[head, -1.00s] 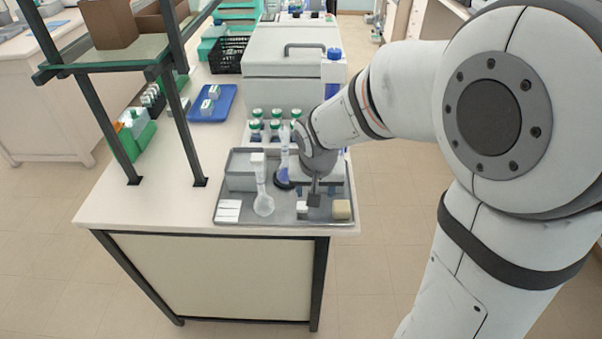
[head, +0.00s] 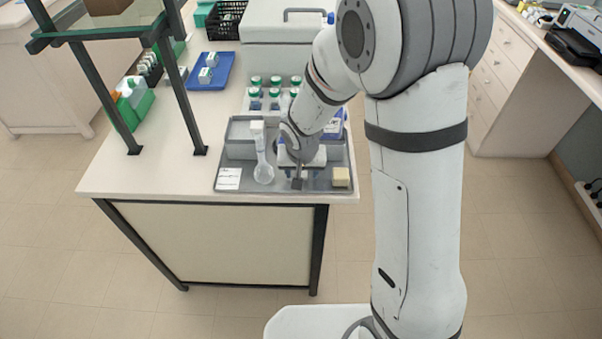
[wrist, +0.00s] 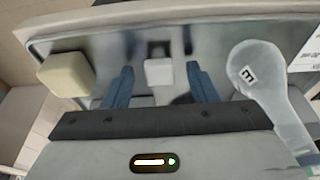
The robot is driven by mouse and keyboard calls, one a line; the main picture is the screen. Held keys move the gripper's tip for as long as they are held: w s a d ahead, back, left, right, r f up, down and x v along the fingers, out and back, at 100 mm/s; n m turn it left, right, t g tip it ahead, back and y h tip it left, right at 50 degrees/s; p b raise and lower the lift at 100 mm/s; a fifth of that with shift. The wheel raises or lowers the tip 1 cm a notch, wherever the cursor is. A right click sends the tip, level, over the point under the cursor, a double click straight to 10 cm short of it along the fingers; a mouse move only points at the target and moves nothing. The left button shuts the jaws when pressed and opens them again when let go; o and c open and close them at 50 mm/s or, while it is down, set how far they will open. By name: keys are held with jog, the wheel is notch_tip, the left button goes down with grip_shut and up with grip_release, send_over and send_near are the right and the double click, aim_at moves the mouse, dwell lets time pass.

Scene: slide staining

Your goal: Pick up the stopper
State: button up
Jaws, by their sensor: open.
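The stopper (wrist: 158,74), a small white block, sits on the grey metal tray (wrist: 90,45). In the wrist view it lies between the two blue fingers of my gripper (wrist: 160,69), with a gap on each side. My gripper is open and low over the tray. In the head view my gripper (head: 297,184) is at the tray's front part and hides the stopper.
A clear flask (head: 263,172) is close to the left of my gripper in the head view. A pale yellow block (head: 341,177) is at the tray's right front corner. A white label card (head: 228,179) lies at left. Green-capped bottles (head: 274,92) stand behind the tray.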

jog(key=shift+c, duration=0.4)
jog(key=c, duration=1)
jog(key=shift+r, duration=0.1)
jog(key=shift+c, duration=0.2)
